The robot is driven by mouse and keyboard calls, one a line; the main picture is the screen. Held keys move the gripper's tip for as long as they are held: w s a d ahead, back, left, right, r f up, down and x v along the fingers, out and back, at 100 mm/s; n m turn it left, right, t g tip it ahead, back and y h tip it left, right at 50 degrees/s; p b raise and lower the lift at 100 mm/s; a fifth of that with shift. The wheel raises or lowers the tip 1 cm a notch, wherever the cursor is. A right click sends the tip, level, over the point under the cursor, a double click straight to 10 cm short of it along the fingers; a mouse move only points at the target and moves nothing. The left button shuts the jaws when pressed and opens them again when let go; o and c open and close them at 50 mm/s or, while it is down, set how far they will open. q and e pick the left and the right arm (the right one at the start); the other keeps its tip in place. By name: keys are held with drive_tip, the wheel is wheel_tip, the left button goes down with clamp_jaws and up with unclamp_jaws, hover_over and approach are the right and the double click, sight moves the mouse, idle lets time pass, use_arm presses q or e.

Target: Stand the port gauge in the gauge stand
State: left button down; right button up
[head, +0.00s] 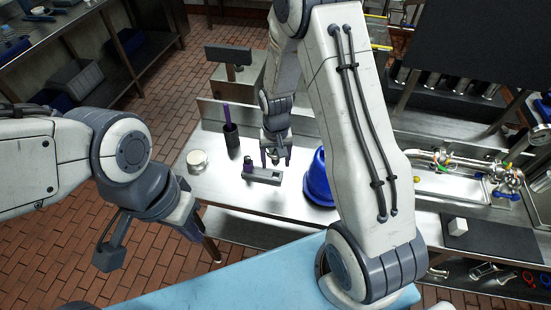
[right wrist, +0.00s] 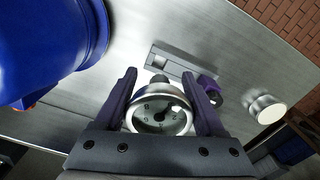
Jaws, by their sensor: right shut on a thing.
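The port gauge (right wrist: 160,112), a round metal dial with a white face, is between the fingers of my right gripper (right wrist: 160,100), which is shut on it. In the head view this gripper (head: 275,158) points down above the bench, and the gauge (head: 274,156) shows only small. A low grey block, which looks like the gauge stand (head: 266,176), lies just below and in front of it, apart from the gauge. The stand (right wrist: 172,66) also shows beyond the gauge in the right wrist view. My left gripper (head: 187,220) hangs at the left; its fingers are unclear.
A purple-and-dark piece (head: 248,165) is at the stand's left end. A dark cup (head: 231,138) with a purple rod, a pale round jar (head: 197,160) and a big blue container (head: 319,180) stand around it. Metal bench (head: 220,182) is bare between them.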

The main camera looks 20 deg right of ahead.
sight(276, 171)
drive_tip(key=shift+f+b, duration=1.15)
drive_tip(key=shift+f, duration=0.8)
idle(0.3)
drive_tip(key=shift+f+b, duration=0.4)
drive_tip(key=shift+f, duration=0.45)
drive_tip(key=o, duration=1.4)
drive_tip(key=shift+r, duration=0.1)
wheel_tip(276, 171, up, 10)
drive_tip(key=shift+r+b, duration=0.2)
drive_tip(key=shift+b, duration=0.35)
